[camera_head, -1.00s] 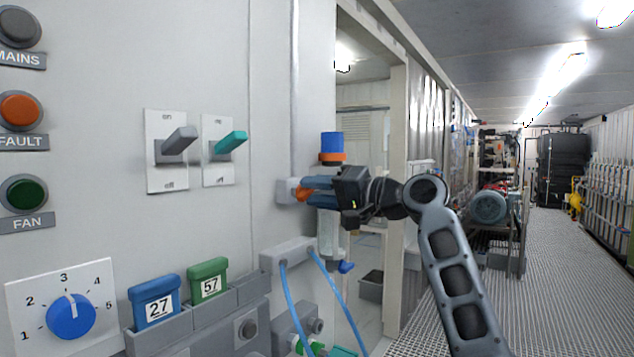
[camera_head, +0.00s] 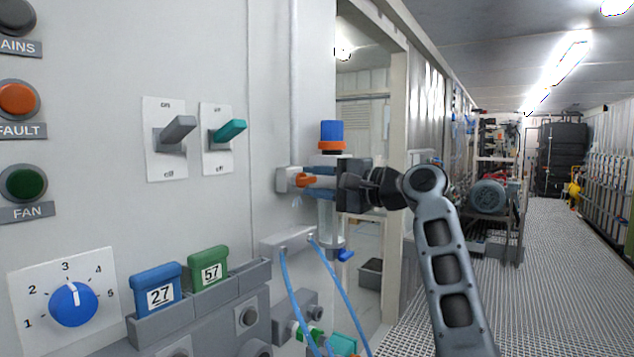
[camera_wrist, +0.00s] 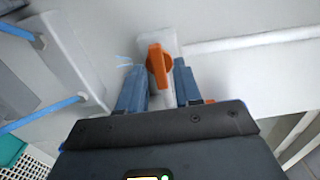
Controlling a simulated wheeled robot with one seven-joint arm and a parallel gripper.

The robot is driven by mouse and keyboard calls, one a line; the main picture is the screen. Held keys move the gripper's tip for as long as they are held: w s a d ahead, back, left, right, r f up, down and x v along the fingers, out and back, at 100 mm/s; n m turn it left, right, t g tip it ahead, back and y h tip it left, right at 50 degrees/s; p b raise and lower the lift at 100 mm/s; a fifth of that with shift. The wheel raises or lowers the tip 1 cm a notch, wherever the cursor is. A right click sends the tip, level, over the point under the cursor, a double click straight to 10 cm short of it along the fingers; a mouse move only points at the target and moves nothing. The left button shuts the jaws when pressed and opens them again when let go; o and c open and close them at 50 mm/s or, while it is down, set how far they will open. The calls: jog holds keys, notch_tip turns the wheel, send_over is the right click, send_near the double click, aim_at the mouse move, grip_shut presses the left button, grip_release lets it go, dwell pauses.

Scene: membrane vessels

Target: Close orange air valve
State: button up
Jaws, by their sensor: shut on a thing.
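The orange air valve (camera_head: 303,180) sits on a pale fitting on the grey panel wall, left of the blue-capped filter unit. In the wrist view its orange handle (camera_wrist: 158,64) stands between my two blue fingers, its long side running nearly along them. My gripper (camera_head: 314,182) reaches in from the right and is shut on the valve handle. In the wrist view, the fingertips of my gripper (camera_wrist: 159,70) flank the handle on both sides. Contact is hard to make out there. My gripper hides part of the filter unit behind it.
The filter unit's blue cap (camera_head: 332,131) with an orange ring rises just above my gripper. Blue hoses (camera_head: 297,302) hang from a grey block below. Two toggle switches (camera_head: 175,135) and a blue dial (camera_head: 73,304) are on the panel to the left. An open grated aisle (camera_head: 565,270) lies right.

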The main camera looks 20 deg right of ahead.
jog(key=shift+d+f, duration=0.1)
jog(key=o, duration=0.7)
jog(key=shift+b+v, duration=1.05)
jog(key=shift+v, duration=2.85)
